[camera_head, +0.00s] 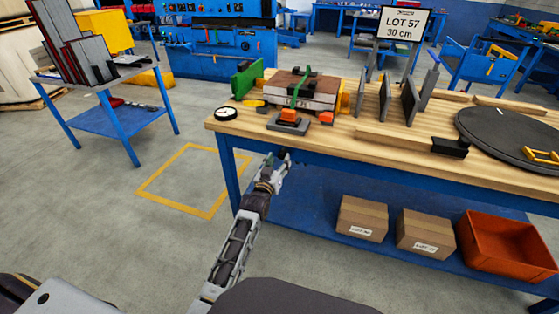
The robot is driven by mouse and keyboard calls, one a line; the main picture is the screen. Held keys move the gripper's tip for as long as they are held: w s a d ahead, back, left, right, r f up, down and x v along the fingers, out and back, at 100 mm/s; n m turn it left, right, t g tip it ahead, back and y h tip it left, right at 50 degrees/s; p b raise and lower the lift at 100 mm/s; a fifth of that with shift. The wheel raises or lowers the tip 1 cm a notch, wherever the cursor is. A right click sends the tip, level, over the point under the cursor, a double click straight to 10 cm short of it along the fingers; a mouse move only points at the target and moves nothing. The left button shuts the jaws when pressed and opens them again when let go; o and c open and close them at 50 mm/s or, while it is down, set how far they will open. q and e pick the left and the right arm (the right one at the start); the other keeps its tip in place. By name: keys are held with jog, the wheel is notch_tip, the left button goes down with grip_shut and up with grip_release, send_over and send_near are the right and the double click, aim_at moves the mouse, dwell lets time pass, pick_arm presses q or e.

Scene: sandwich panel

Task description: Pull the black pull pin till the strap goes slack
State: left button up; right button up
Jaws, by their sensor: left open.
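A green strap (301,87) runs over a stacked panel block (319,98) with a brown top, on the wooden workbench (340,139). It looks taut against the block. An orange piece on a dark base (289,122) sits at the strap's front end near the bench edge. I cannot make out the black pull pin at this size. My left gripper (276,161) is open and empty, just in front of and below the bench's front edge, apart from the strap and the orange piece. My right gripper is not in view.
Left of the block are a green plate (246,79) and a round white gauge (226,114). Dark upright plates (385,98) and a black turntable (508,132) stand to the right. Cartons (362,217) and an orange bin (507,245) fill the lower shelf.

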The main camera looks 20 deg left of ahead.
pick_arm(q)
jog(key=s, duration=1)
dwell(0.4)
jog(key=shift+s+a, duration=0.1)
jog(key=shift+f, duration=0.15)
dwell(0.4)
jog(key=s+d+f+m+g+h, duration=0.1)
jog(key=s+f+g, duration=0.2)
jog(key=f+g, duration=0.3)
jog(key=s+d+f+m+g, duration=0.1)
jog(key=s+d+f+g, duration=0.2)
jog(key=f, duration=0.6)
jog(key=s+f+g, duration=0.2)
jog(key=s+f, duration=0.2)
jog(key=s, duration=0.3)
jog(key=s+f+m+g, duration=0.1)
jog(key=s+f+g, duration=0.1)
jog(key=s+f, duration=0.3)
jog(key=s+f+m+g+p, duration=0.1)
jog(key=s+f+g, duration=0.2)
jog(key=s, duration=0.8)
jog(key=shift+s+a+f, duration=0.25)
jog(key=shift+a+f, duration=0.2)
jog(key=shift+f, duration=0.35)
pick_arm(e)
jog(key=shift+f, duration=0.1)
